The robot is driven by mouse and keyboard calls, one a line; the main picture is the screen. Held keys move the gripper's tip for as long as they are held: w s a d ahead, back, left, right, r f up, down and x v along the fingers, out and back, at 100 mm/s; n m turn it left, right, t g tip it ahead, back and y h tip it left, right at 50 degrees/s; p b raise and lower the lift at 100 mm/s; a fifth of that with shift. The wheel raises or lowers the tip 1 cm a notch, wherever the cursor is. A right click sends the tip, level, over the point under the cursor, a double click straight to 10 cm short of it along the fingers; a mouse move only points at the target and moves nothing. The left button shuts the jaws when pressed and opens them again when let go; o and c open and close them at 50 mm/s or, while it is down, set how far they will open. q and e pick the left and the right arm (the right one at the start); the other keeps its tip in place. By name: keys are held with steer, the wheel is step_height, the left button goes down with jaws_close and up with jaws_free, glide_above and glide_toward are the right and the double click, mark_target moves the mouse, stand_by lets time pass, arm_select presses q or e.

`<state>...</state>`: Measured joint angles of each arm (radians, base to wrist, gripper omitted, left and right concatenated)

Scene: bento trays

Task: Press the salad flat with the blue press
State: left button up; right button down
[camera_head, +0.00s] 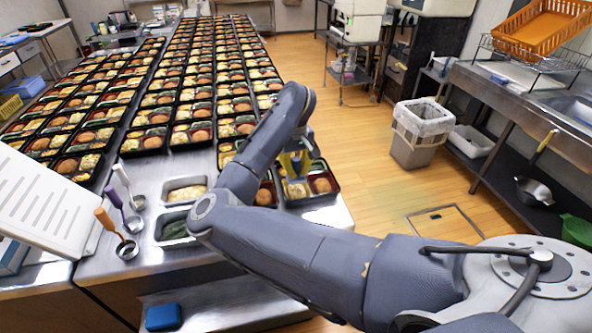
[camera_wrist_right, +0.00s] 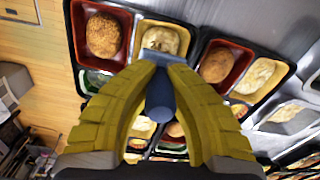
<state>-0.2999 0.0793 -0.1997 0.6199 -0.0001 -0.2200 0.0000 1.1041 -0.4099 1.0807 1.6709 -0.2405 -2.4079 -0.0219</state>
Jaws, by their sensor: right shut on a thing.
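My right gripper (camera_head: 294,164) reaches down over the near end of the bento rows, partly hidden by its own arm. In the right wrist view its yellow fingers (camera_wrist_right: 158,78) are shut on the blue press (camera_wrist_right: 160,97). The press's flat end overlaps the near edge of a pale salad (camera_wrist_right: 161,39) in a bento tray (camera_wrist_right: 196,42); I cannot tell whether they touch. A brown patty (camera_wrist_right: 103,36) lies in the tray's red compartment. In the head view this salad (camera_head: 297,190) is below the gripper. My left gripper is not in view.
Filled bento trays (camera_head: 155,140) cover most of the steel table. A pan of pale salad (camera_head: 186,194) and a pan of green food (camera_head: 175,229) stand left of my arm. Several ladles, one orange-handled (camera_head: 106,220), stand further left.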

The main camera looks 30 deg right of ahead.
mark_target(296, 190)
steer(key=shift+f, duration=3.25)
stand_by(4.8)
